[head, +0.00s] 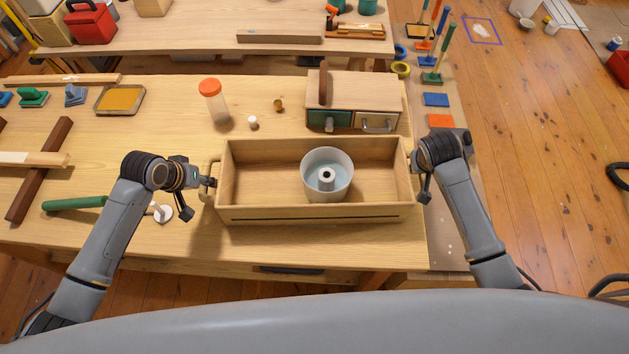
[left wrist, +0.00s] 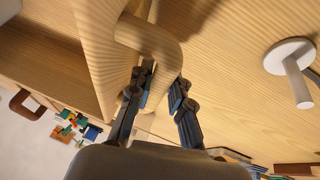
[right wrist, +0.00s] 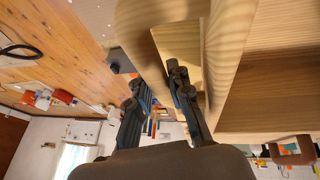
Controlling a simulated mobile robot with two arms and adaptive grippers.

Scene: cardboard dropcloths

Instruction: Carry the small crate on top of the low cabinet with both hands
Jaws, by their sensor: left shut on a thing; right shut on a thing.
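The small crate (head: 318,213) is a long, open wooden box with a loop handle at each end, level over the workbench. I cannot tell whether its base touches the bench. A pale round pan (head: 327,190) with a central tube is inside it, right of the middle. My left gripper (head: 211,183) is shut on the left handle, which shows between its fingers in the left wrist view (left wrist: 150,42). My right gripper (head: 418,168) is shut on the right handle, seen close in the right wrist view (right wrist: 140,42). I cannot identify the low cabinet for certain.
A small wooden drawer unit (head: 352,92) stands on the workbench (head: 170,240) just behind the crate. An orange-lidded jar (head: 214,100) and a small white knob (head: 253,122) are behind it too. A green-handled tool (head: 75,203) lies left. Floor (head: 540,170) is mostly clear to the right.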

